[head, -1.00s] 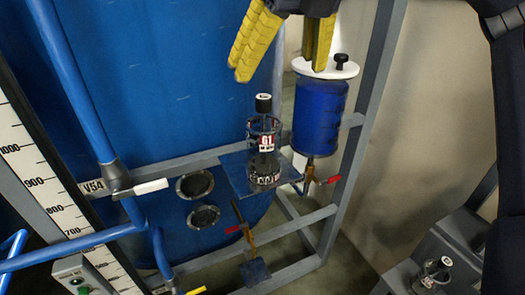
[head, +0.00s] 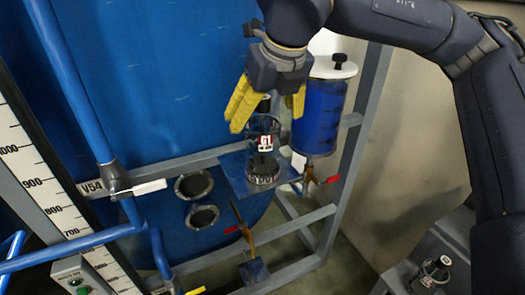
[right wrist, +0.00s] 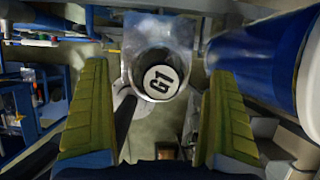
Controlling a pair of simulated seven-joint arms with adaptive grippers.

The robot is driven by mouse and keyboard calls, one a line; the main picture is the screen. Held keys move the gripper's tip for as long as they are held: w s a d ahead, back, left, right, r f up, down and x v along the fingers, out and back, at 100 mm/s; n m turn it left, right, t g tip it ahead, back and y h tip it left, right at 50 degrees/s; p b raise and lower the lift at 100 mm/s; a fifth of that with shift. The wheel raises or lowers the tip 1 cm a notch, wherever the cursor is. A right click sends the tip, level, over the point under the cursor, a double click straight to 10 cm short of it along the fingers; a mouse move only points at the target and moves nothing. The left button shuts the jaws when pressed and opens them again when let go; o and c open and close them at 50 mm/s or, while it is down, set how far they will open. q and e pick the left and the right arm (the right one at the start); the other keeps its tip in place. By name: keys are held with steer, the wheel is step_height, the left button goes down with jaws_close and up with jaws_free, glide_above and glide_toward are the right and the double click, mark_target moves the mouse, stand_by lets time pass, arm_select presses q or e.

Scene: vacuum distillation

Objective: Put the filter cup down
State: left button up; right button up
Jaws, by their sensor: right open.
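The filter cup is taken to be the clear cylinder marked G1 (head: 264,146), which stands upright on a small blue-grey plate (head: 232,172) fixed to the frame. The gripper partly hides the cup's top in the head view. My left gripper is not in view.
A blue cylinder with a white lid (head: 318,118) stands close to the right of the cup. A big blue tank (head: 150,90) is behind. Red-handled valves (head: 235,228) sit below. Another small bottle (head: 436,270) stands at the lower right.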

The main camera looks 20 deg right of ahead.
steer(key=shift+x, duration=2.65)
steer(key=shift+c, duration=0.3)
steer(key=shift+r, duration=0.1)
steer(key=c, duration=1.6)
steer(key=shift+o, duration=0.2)
